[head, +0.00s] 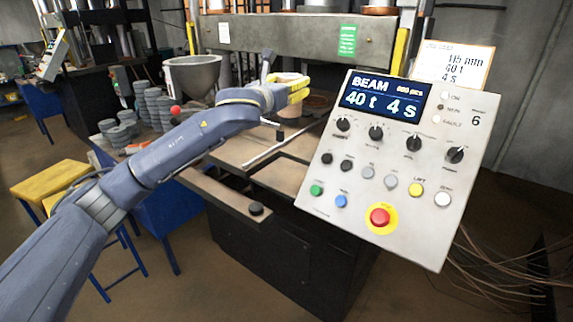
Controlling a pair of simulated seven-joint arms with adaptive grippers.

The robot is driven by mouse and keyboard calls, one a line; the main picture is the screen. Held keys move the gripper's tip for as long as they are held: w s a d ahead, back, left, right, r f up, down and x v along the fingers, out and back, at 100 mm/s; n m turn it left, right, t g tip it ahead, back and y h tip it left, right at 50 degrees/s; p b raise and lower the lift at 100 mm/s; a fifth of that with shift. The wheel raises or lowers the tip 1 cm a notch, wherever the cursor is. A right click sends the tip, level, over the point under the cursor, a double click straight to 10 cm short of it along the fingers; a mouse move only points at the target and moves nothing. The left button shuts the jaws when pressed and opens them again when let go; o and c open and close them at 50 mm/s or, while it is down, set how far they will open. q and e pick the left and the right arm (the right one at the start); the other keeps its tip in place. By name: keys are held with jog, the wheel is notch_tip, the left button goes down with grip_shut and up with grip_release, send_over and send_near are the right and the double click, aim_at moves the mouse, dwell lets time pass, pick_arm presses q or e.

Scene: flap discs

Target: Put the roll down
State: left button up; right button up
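My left arm reaches in from the lower left to the bed of the press. The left gripper (285,88) is at its end, above the press table (235,150), small and partly hidden by its own wrist. A yellow and pale piece (297,92) shows at the gripper's end. I cannot tell whether it is the roll or part of the gripper, nor whether the fingers are closed. No other roll can be made out clearly. My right gripper is not in view.
A tilted control panel (390,165) stands close on the right of the press. A grey hopper (192,76) and stacks of grey discs (158,108) are behind my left arm. A yellow stool (50,180) stands at the left. Cables lie on the floor at lower right.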

pick_arm(q)
notch_tip(320, 180, down, 19)
dwell(0.8)
jog(key=shift+f, duration=0.2)
jog(key=o, duration=1.6)
jog(key=shift+c, duration=0.2)
jog(key=shift+r, duration=0.1)
jog(key=v, duration=1.2)
